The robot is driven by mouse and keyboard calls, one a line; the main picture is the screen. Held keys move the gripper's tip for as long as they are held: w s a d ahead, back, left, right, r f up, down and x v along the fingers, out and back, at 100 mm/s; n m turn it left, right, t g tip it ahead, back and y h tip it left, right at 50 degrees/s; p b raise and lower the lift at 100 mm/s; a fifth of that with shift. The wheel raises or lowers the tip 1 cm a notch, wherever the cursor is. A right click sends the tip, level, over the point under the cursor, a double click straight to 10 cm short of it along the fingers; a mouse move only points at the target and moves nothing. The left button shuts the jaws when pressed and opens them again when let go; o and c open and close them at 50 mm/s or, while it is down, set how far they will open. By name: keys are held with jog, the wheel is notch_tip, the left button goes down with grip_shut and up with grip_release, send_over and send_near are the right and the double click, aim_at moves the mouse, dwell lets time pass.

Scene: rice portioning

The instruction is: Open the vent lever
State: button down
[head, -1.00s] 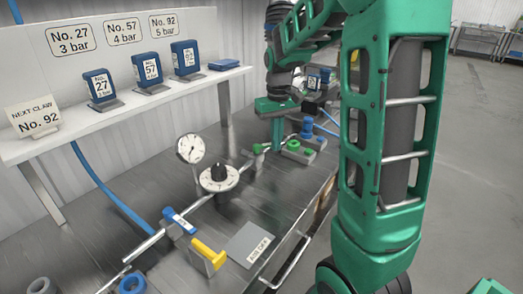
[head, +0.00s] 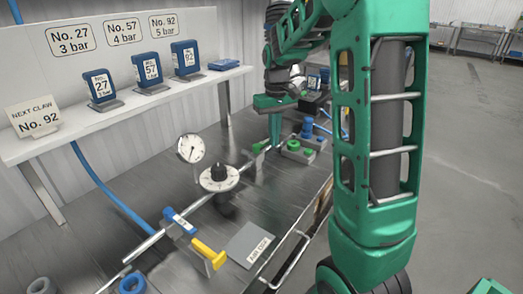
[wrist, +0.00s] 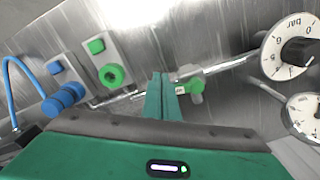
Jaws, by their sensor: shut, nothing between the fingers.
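A small green lever (head: 258,147) sits on the pipe between the round dial knob and the green fitting. In the wrist view the green lever (wrist: 196,88) has a small pale label beside it, too small to read. My gripper (head: 275,143) points down just right of this lever in the head view. In the wrist view my gripper (wrist: 161,77) has its green fingers together and empty, close to the left of the lever. I cannot tell whether they touch.
A black dial knob (head: 219,176) and a gauge (head: 191,148) stand along the pipe. Blue (head: 180,221) and yellow (head: 209,252) handles are nearer the front. Green (head: 293,146) and blue (head: 307,127) fittings stand behind my gripper.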

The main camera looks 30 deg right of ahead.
notch_tip(320, 180, up, 7)
jog(key=shift+d, duration=0.3)
dwell(0.5)
jog(key=shift+s, duration=0.1)
jog(key=s+a+f+m, duration=0.1)
jog(key=s+f, duration=0.1)
jog(key=s, duration=0.8)
jog(key=s+a+f+m, duration=0.1)
jog(key=s+f+m, duration=0.1)
jog(key=s, duration=0.8)
jog(key=s+a+f+m, duration=0.1)
jog(key=s+f, duration=0.2)
jog(key=s, duration=0.7)
jog(key=shift+s+a+m, duration=0.35)
jog(key=shift+a+m, duration=0.05)
jog(key=shift+w+f, duration=0.1)
